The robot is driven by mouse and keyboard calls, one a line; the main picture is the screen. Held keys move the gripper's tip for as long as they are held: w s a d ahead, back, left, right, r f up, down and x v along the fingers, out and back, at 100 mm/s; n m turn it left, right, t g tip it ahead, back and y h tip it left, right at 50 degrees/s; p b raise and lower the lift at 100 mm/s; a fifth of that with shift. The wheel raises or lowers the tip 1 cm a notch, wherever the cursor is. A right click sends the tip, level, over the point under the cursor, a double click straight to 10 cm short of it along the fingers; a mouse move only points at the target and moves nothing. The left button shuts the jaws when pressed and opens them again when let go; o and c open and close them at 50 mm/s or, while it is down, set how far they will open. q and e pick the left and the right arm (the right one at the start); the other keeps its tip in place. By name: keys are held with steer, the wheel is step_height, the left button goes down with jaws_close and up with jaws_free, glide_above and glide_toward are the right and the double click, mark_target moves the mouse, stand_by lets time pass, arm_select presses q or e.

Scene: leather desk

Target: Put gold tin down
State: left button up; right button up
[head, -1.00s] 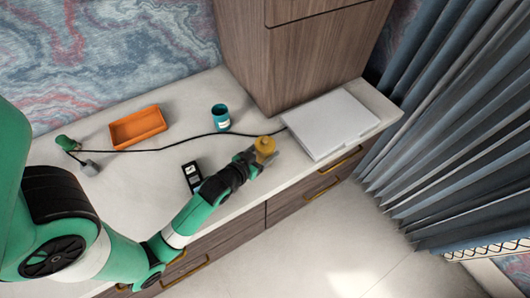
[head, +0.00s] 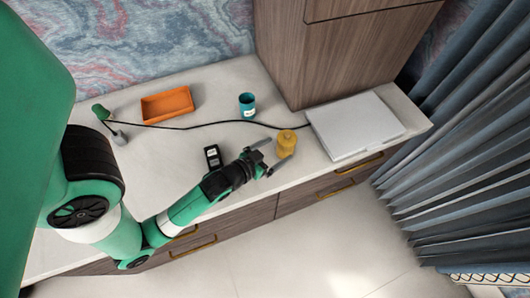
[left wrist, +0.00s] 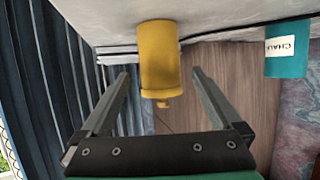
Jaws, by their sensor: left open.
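The gold tin (head: 286,143) stands upright on the pale desk top near its front edge, left of the white closed laptop-like slab. My left gripper (head: 274,153) is open just to the left of the tin, its two fingers spread towards it. In the left wrist view, which is upside down, the gold tin (left wrist: 158,55) shows between and beyond the open fingertips (left wrist: 161,73), with visible gaps on both sides. My right gripper is not in view.
A teal chalk cup (head: 247,105) stands behind the tin; an orange tray (head: 167,105) lies further left. A black cable (head: 190,127) crosses the desk. A small black object (head: 213,157) lies beside my arm. The white slab (head: 355,125) is to the right.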

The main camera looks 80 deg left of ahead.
arm_select(q)
steer(key=v, duration=0.6)
steer(key=shift+s+p, duration=0.15)
steer(key=shift+p, duration=0.15)
steer(key=shift+r, duration=0.1)
steer(key=w+d+r+m+t+h, duration=0.15)
steer(key=w+r+t, duration=0.25)
steer(key=w+r, duration=0.6)
steer(key=w+d+r+m+t, duration=0.1)
steer(key=w+d+r+t, duration=0.15)
steer(key=w+r, duration=0.7)
steer(key=d+r+m+t+h, duration=0.1)
steer(key=d+r+t, duration=0.2)
steer(key=r, duration=0.7)
steer(key=d+r+t+h, duration=0.2)
steer(key=d+r, duration=0.1)
steer(key=r, duration=0.7)
steer(key=s+d+r+m+t+h, duration=0.2)
steer(key=s+d+r, duration=0.1)
steer(key=r, duration=0.5)
steer(key=s+d+r+m+t+h, duration=0.2)
steer(key=d+r+t+h, duration=0.1)
steer(key=r, duration=0.6)
step_height(320, 180, up, 39)
steer(key=p, duration=3.9)
